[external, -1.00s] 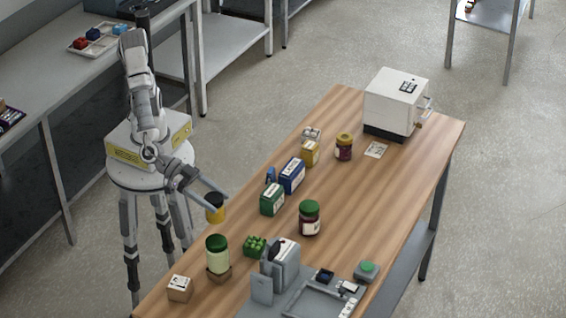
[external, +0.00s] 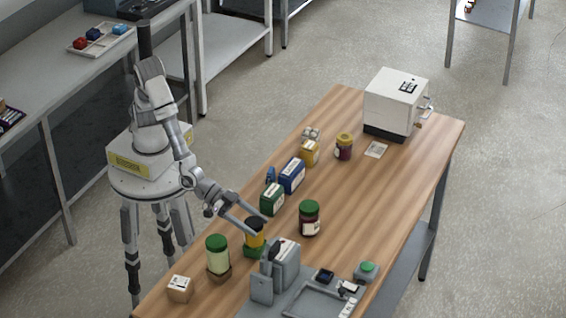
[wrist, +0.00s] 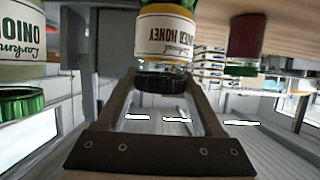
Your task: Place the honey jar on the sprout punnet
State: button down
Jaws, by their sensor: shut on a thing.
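The honey jar (external: 255,241) has a yellow body, a pale label and a black lid. In the wrist view the honey jar (wrist: 165,50) appears upside down, its lid between my fingers. My gripper (external: 258,224) is shut on it; the fingers also show in the wrist view (wrist: 162,85). The green sprout punnet (external: 250,252) is directly below the jar in the external view, partly hidden by it. I cannot tell whether the jar's base touches the punnet.
A tall green-lidded jar (external: 217,257) stands just left; its onion label shows in the wrist view (wrist: 22,45). A grey machine (external: 285,265) is close on the right. A dark red jar (external: 309,219) and a green box (external: 271,199) stand behind.

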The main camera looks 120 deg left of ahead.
jog(key=shift+f, duration=0.15)
jog(key=shift+c, duration=0.2)
grip_release()
jog(key=shift+s+r, duration=0.15)
jog(key=shift+r, duration=0.2)
jog(key=p+v, duration=0.1)
jog(key=v, duration=1)
jog(key=shift+s, duration=0.35)
